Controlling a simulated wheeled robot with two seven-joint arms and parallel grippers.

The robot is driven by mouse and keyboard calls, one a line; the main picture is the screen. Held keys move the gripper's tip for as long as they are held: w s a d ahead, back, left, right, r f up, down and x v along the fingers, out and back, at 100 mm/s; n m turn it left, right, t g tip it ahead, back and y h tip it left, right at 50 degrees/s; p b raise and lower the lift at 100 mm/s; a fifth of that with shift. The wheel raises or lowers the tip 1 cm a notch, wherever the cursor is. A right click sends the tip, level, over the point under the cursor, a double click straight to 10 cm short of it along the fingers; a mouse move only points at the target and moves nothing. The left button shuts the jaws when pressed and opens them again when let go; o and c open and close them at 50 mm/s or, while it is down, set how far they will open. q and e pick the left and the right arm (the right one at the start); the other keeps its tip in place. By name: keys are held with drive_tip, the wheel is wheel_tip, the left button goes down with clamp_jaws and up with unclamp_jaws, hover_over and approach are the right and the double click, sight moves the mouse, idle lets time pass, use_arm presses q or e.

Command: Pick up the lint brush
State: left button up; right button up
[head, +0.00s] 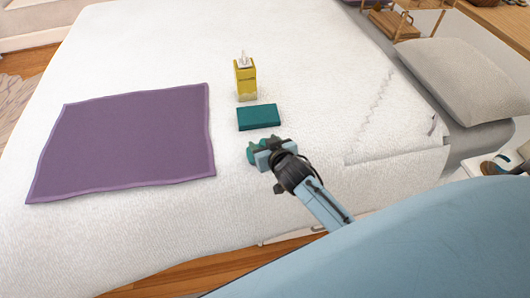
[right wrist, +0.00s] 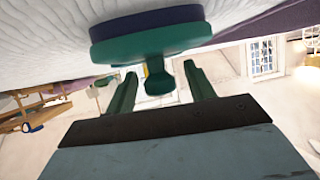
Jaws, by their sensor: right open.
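The lint brush (right wrist: 150,38) shows close up in the right wrist view, with a round green body, a dark blue layer against the white bedspread and a green knob-like handle. My right gripper (right wrist: 160,73) is open, with one green finger on each side of the handle and visible gaps between. In the head view my right gripper (head: 261,153) is low over the bed, in front of the teal box. It mostly hides the brush there, and the green parts are hard to tell apart. My left gripper is not in view.
A teal box (head: 258,117) lies just beyond the right gripper, with a yellow tissue box (head: 245,80) behind it. A purple mat (head: 125,140) lies to the left on the white bed (head: 160,45). A grey pillow (head: 460,80) is at the right. The bed right of the boxes is clear.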

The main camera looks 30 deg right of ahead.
drive_tip(key=c, duration=1.1)
drive_tip(key=shift+o, duration=0.2)
drive_tip(key=shift+r, duration=0.1)
